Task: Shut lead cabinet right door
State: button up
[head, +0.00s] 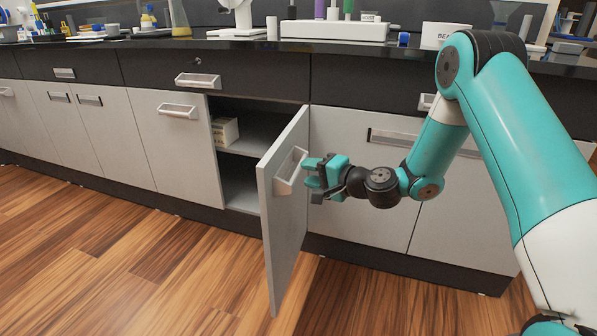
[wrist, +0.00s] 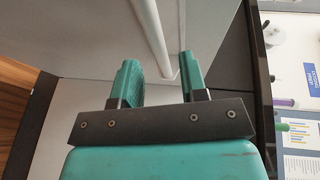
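The cabinet's right door (head: 282,225) is a light grey panel. It stands wide open, swung out toward the room and hinged on its right edge. Its handle (head: 290,171) is a pale bar on the face turned to my arm. My gripper (head: 311,172) is at the handle, on the right side of the door. In the wrist view my gripper (wrist: 159,65) has its two fingers apart, and the lower end of the handle (wrist: 150,35) shows between them. I cannot tell whether a finger touches it. The left door (head: 178,140) looks shut.
The open cabinet compartment (head: 240,185) has a shelf with a small white box (head: 226,131). Shut cabinets stand on both sides. The dark countertop (head: 245,43) above carries lab items. The wooden floor (head: 130,270) in front is clear.

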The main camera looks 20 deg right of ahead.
aim_at(298, 170)
jog(key=shift+x, duration=2.25)
jog(key=shift+c, duration=0.5)
jog(key=shift+d, duration=0.1)
grip_shut()
